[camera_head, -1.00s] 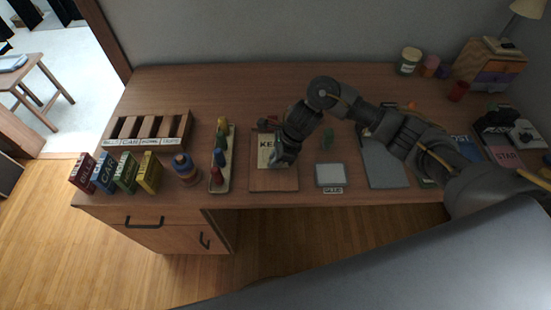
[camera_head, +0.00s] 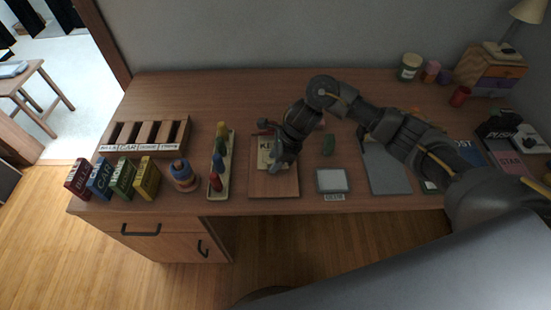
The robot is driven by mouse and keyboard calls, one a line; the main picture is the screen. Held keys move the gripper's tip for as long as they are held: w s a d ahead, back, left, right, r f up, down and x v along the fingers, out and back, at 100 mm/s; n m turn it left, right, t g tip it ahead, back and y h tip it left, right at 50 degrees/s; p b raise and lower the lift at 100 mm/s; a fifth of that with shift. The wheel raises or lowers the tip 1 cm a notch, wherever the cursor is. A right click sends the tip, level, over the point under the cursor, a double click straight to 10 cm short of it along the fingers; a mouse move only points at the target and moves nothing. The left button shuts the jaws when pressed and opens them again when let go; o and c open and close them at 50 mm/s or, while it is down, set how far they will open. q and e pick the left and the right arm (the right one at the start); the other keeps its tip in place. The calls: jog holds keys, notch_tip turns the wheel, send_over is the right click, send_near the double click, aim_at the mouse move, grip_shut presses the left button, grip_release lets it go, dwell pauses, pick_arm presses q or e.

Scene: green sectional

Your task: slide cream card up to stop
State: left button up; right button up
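The cream card (camera_head: 264,153) with dark lettering lies on the upper part of a brown wooden board (camera_head: 274,184) in the middle of the desk. My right gripper (camera_head: 276,166) points down at the card's right and lower part and covers much of it and its lettering. Whether the fingertips touch the card, and whether they are apart, I cannot tell. The stop at the board's far end cannot be made out clearly. My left gripper is not in view.
A tray of coloured pegs (camera_head: 219,165) stands close left of the board. Small boxes (camera_head: 147,177) and a slotted rack (camera_head: 146,135) stand further left. The desk behind the board is mostly clear.

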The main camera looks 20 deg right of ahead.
jog(key=shift+r, duration=0.1)
jog(key=v, duration=1)
jog(key=shift+d+r, duration=0.2)
jog(key=shift+r, duration=0.05)
jog(key=shift+s, duration=0.1)
